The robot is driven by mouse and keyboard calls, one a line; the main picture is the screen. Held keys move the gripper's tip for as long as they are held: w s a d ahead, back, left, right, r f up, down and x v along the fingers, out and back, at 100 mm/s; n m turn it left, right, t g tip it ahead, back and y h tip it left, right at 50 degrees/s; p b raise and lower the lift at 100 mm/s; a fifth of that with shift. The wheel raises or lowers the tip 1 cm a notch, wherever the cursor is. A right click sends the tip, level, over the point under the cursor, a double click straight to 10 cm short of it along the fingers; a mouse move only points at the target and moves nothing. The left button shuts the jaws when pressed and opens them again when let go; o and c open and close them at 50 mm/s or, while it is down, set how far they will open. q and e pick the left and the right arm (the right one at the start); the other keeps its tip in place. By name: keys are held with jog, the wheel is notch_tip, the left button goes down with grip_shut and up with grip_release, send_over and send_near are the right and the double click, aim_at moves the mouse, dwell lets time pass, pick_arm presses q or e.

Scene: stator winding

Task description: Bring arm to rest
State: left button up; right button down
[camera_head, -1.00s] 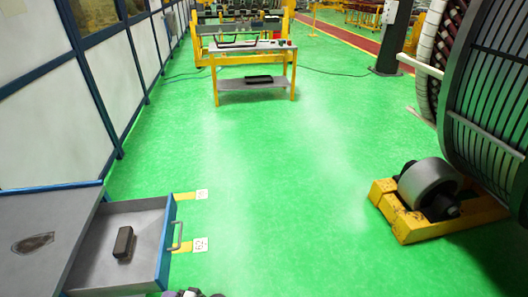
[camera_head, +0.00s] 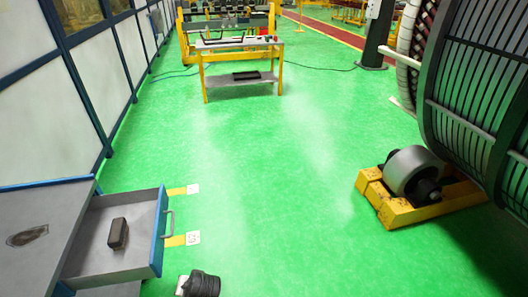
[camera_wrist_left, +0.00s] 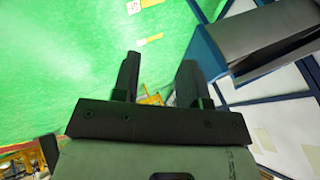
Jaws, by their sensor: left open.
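My left gripper (camera_wrist_left: 158,72) shows in the left wrist view with its two dark fingers apart and nothing between them. Green floor and blurred yellow structures lie beyond the fingers. A dark rounded part (camera_head: 203,284), seemingly of my own arm, shows at the bottom edge of the head view, right of the open drawer (camera_head: 158,232). I cannot make out fingers on it there. My right gripper is in neither view.
The open drawer holds a dark block (camera_head: 118,233), beside a grey worktop (camera_head: 30,215). A yellow cart (camera_head: 240,82) stands far back. A yellow roller stand (camera_head: 400,205) and a large drum (camera_head: 470,100) are at right. The green floor between is clear.

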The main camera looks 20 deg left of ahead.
pick_arm(q)
jog(key=s+d+r+m+t+h, duration=0.3)
jog(key=s+d+r+t+h, duration=0.25)
jog(key=d+r, duration=0.35)
jog(key=s+d+f+m+g+h, duration=0.1)
jog(key=s+f+g, duration=0.15)
jog(key=s, duration=0.55)
jog(key=s+d+f+m+g, duration=0.15)
jog(key=s+f, duration=0.25)
jog(key=s, duration=0.4)
notch_tip(320, 180, up, 37)
jog(key=p, duration=3.7)
jog(key=shift+r, duration=0.15)
